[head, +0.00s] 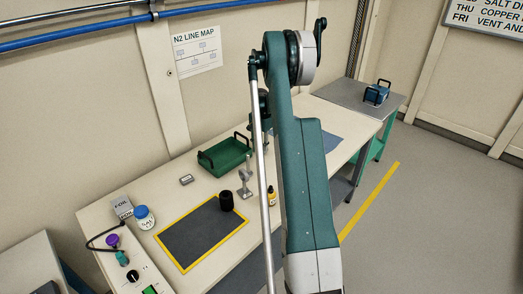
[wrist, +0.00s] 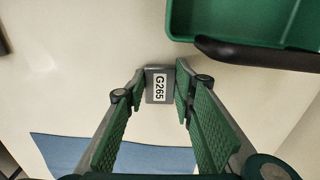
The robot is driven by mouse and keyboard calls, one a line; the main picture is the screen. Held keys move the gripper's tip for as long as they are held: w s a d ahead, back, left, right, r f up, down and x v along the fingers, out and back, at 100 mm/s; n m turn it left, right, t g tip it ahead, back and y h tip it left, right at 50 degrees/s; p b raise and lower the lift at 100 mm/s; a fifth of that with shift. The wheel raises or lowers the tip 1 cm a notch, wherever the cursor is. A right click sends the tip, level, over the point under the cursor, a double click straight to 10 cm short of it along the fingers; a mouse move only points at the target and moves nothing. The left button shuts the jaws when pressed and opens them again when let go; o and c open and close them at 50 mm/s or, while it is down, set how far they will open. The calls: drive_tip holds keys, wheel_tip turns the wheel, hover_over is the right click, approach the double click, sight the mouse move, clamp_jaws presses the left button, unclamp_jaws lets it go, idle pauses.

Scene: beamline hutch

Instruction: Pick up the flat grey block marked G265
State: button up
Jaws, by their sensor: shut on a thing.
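The flat grey block marked G265 (wrist: 150,84) sits between the fingertips of my gripper (wrist: 161,86) in the wrist view. Its white label faces the camera, with the text turned sideways. The green-padded fingers are closed against its two sides. I cannot tell whether it touches the pale bench top or hangs above it. In the head view my arm hides the block and the fingertips.
A green tray (head: 224,156) with black handles is close by; its edge (wrist: 245,42) shows upper right in the wrist view. A blue mat (wrist: 100,152) lies below. A small grey item (head: 186,179), a metal stand (head: 244,183) and a yellow-edged dark mat (head: 195,238) are on the bench.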

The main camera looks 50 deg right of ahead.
sight(261, 149)
wheel_tip(261, 149, up, 10)
drive_tip(key=p, duration=0.1)
idle(0.6)
